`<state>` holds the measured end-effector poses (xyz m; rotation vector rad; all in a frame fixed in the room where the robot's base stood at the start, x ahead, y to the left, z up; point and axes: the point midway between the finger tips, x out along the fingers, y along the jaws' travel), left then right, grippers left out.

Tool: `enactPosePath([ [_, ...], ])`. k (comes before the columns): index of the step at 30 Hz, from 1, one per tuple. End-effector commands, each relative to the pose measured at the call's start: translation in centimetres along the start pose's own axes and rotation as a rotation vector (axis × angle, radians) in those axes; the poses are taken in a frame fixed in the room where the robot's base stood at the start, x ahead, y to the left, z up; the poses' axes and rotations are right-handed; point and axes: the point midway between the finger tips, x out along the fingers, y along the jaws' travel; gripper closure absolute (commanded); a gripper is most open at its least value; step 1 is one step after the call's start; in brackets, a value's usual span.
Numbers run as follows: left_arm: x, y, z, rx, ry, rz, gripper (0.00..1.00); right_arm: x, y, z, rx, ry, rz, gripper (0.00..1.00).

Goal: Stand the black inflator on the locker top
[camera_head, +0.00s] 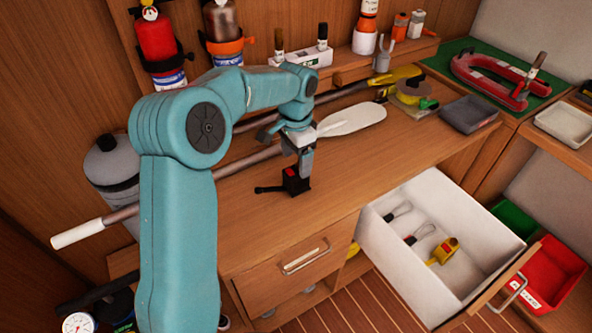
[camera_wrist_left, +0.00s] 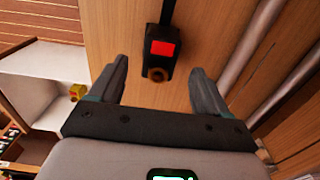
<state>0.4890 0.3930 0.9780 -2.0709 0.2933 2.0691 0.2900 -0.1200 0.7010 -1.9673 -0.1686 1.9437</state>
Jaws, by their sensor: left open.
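The black inflator (camera_head: 294,181) is a small black body with a red patch and a thin black hose or nozzle. It rests on the wooden locker top (camera_head: 400,160), with the thin part pointing left in the head view. My left gripper (camera_head: 302,162) points down just above it, partly covering it. In the left wrist view my left gripper (camera_wrist_left: 160,68) is open, and the inflator (camera_wrist_left: 160,45) shows ahead between its fingers. I see no finger contact. Whether the inflator stands or lies is hard to tell. My right gripper is not in view.
A paddle (camera_head: 352,120) lies behind the gripper. The white drawer (camera_head: 390,238) at front right is open, with several small items inside. Red extinguisher (camera_head: 155,38) and bottles line the back. A grey tray (camera_head: 468,115) sits right. The locker top right of the inflator is clear.

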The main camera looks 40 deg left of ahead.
Motion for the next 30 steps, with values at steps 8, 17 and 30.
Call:
enactPosePath([
  [8,-5.0,0.0,-0.1,0.0,0.001,-0.001,0.23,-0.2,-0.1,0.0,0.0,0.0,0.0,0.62],
  [17,-5.8,0.0,0.0,0.0,-0.001,0.001,0.23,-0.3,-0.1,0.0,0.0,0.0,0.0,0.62],
  [30,-5.8,0.0,0.0,0.0,-0.001,0.001,0.23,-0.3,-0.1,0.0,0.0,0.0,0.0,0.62],
])
